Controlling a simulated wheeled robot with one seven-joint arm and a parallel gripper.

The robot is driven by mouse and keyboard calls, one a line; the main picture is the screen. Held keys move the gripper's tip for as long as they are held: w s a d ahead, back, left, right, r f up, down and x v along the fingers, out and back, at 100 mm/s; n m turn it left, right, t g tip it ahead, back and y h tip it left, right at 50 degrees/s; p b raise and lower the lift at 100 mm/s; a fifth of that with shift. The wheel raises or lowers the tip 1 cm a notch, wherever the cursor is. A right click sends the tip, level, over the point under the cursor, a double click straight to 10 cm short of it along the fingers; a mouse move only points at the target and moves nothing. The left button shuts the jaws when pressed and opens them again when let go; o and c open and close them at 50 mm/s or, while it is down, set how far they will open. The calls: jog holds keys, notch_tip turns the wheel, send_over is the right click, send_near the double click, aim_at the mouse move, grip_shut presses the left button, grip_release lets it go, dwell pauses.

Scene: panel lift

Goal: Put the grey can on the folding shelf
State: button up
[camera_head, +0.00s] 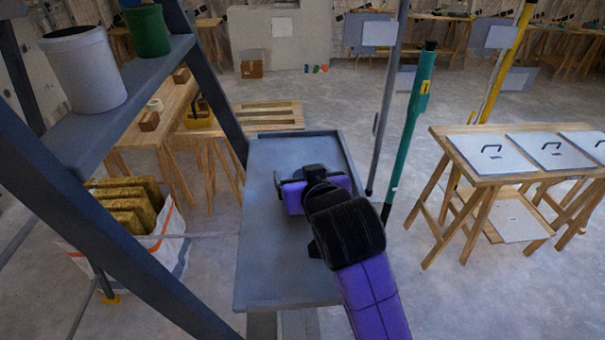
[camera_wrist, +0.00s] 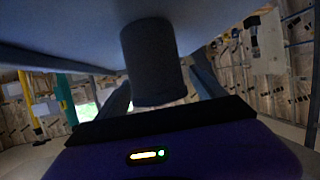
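The grey can (camera_wrist: 154,62) shows as a dark grey cylinder in the wrist view, whose picture looks upside down. My gripper (camera_wrist: 160,80) has a finger on each side of the can, and both seem to touch it. The folding shelf (camera_head: 262,255) is a grey, flat, rimmed panel in the head view. It also fills the top of the wrist view as a dark surface (camera_wrist: 60,32). The can's base is at or close to this surface; I cannot tell whether it touches.
A rack shelf (camera_head: 130,110) at left carries a white bucket (camera_head: 84,72) and a green pot (camera_head: 147,32). Its slanted post (camera_head: 205,75) stands close to the folding shelf. A teal pole (camera_head: 411,120) and a grey pole rise at right. A wooden table (camera_head: 470,160) holds white panels.

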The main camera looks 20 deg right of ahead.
jog(key=shift+r, duration=0.15)
jog(key=v, duration=1.2)
jog(key=shift+p, duration=0.4)
